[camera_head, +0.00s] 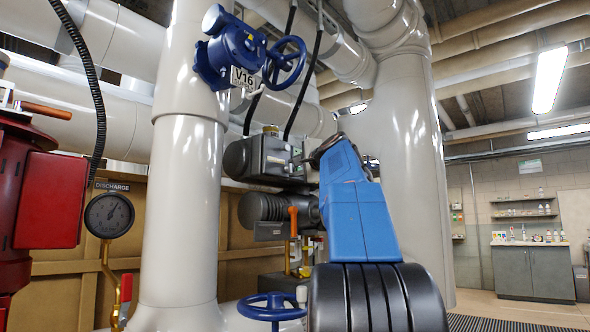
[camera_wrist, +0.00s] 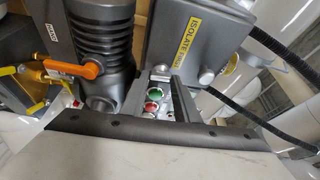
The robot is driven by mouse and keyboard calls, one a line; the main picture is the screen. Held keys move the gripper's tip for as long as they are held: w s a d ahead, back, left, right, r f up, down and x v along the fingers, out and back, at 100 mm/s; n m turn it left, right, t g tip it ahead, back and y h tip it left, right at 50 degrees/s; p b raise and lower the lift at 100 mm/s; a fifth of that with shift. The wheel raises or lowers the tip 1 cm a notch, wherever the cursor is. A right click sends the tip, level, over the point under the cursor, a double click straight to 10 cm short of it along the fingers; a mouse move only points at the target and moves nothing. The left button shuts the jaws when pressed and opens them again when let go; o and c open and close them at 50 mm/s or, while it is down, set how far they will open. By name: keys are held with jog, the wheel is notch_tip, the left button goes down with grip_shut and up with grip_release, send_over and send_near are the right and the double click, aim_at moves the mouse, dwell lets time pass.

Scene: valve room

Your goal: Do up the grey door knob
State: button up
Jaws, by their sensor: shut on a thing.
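My gripper (camera_wrist: 162,95) shows in the wrist view as two grey fingers at the near lower left edge of a grey box (camera_wrist: 203,28). The box has a yellow "ISOLATE FIRST" label. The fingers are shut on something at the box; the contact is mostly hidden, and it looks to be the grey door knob. Small round grey fittings (camera_wrist: 207,76) show on the box just right of the fingers. In the head view my gripper (camera_head: 318,152) reaches the right side of the dark boxes, and the knob is hidden there.
A ribbed motor housing (camera_wrist: 100,45) with an orange lever (camera_wrist: 75,68) is left of the fingers. Green and red buttons (camera_wrist: 153,100) show between them. A blue valve wheel (camera_head: 286,62) is above, another (camera_head: 272,307) below. A thick white pipe (camera_head: 400,150) stands at right.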

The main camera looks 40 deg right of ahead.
jog(key=shift+m, duration=0.6)
jog(key=o, duration=1)
jog(key=shift+o, duration=0.2)
jog(key=v, duration=1.7)
jog(key=shift+s+r, duration=0.15)
jog(key=shift+r, duration=0.1)
jog(key=shift+s+a, duration=0.1)
